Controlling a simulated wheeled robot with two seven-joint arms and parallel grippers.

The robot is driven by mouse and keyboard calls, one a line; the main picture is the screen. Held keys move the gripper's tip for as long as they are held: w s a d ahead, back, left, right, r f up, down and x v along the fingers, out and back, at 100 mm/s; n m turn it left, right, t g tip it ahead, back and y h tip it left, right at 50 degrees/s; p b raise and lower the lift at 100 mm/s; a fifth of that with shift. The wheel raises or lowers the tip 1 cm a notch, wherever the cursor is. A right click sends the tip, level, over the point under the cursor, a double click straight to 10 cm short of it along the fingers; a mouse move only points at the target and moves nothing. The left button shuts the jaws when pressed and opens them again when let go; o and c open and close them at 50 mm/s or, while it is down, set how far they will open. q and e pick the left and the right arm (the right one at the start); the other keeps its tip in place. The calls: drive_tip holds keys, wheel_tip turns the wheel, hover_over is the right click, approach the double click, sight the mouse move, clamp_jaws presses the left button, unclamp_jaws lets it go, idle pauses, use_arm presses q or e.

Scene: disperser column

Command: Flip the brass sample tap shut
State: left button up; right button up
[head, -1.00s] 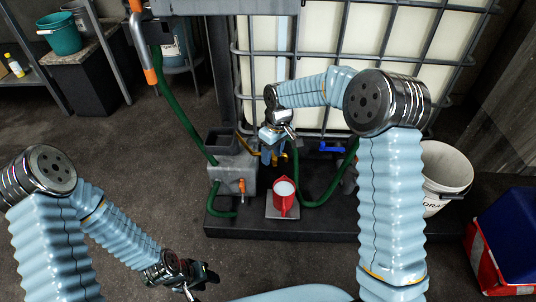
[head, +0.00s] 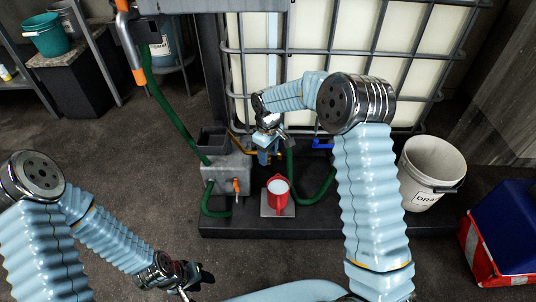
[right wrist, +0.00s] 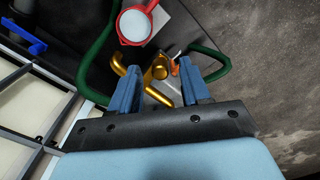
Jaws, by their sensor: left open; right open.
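The brass sample tap (right wrist: 158,70) shows in the right wrist view between my right gripper's fingertips and just past them; I cannot tell whether they touch it. A bent brass pipe (right wrist: 127,76) lies at its left. My right gripper (right wrist: 158,82) is open and empty, its blue fingers one on each side of the tap. In the head view my right gripper (head: 264,156) is in front of the tank and hides most of the tap; some brass pipe (head: 238,142) shows beside it. My left gripper (head: 194,280) is open and empty, low over the floor.
A red jug (head: 278,190) with white contents stands on a small plate below the tap. Green hoses (head: 322,190) loop close by. A grey box (head: 226,176) with an orange-handled valve (head: 236,186) is left. A blue valve handle (head: 322,144) is right of my gripper.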

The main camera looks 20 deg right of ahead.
drive_tip(key=shift+f, duration=0.35)
clamp_jaws()
drive_tip(key=shift+a+f+m+b, duration=0.1)
drive_tip(key=shift+a+m+b, duration=0.25)
drive_tip(key=shift+m, duration=0.25)
drive_tip(key=shift+w+a+m, duration=0.1)
drive_tip(key=shift+m, duration=0.3)
unclamp_jaws()
